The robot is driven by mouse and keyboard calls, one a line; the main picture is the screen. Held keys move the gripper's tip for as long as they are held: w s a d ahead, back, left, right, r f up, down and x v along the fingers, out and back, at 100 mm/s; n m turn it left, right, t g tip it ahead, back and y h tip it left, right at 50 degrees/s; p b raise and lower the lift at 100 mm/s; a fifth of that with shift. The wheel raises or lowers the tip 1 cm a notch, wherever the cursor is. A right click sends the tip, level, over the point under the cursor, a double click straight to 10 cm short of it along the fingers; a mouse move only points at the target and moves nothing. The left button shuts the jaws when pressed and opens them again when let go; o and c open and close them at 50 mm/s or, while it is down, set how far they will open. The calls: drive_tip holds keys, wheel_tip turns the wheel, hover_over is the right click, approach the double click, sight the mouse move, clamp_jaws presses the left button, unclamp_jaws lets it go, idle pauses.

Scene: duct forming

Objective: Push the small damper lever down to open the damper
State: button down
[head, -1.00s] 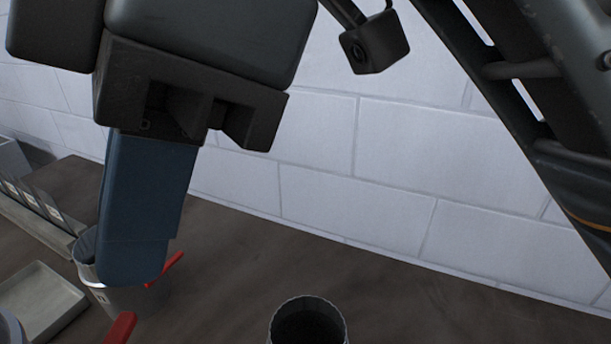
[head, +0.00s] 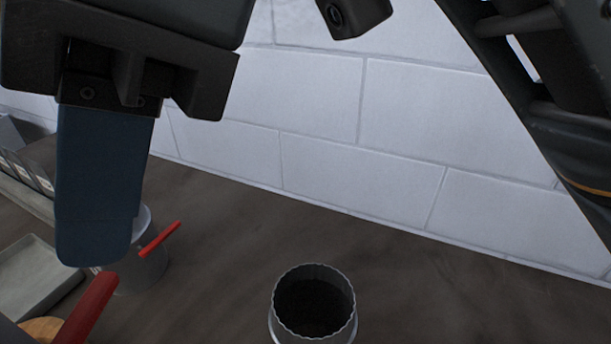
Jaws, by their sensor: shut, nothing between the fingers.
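A metal duct piece (head: 150,268) stands on the bench at the left, with a small red lever (head: 160,239) slanting up to the right from its side. My gripper (head: 93,258) is shut and empty. Its blue fingers hang down in front of this duct piece and hide its left part. The fingertips are left of the small lever, with a gap between them in the picture. A second red lever (head: 90,306) looks larger and nearer, at the bottom left. What it is fixed to is mostly out of view.
An open round metal pipe (head: 351,325) stands upright at the bottom centre. A grey tray (head: 35,285) lies at the left, with a row of upright plates (head: 25,175) behind it. A white block wall (head: 320,130) closes off the back. The bench right of the pipe is clear.

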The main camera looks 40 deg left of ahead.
sight(92, 302)
drive_tip(key=shift+b+x, duration=1.2)
drive_tip(key=shift+x, duration=0.55)
wheel_tip(92, 302, down, 4)
drive_tip(key=shift+f+b, duration=0.15)
drive_tip(key=shift+b, duration=0.7)
drive_tip(key=shift+d, duration=0.1)
drive_tip(key=w, duration=0.1)
drive_tip(key=w+p, duration=0.1)
drive_tip(key=w+r, duration=0.1)
drive_tip(key=shift+d+p, duration=0.3)
drive_tip(key=shift+p, duration=0.1)
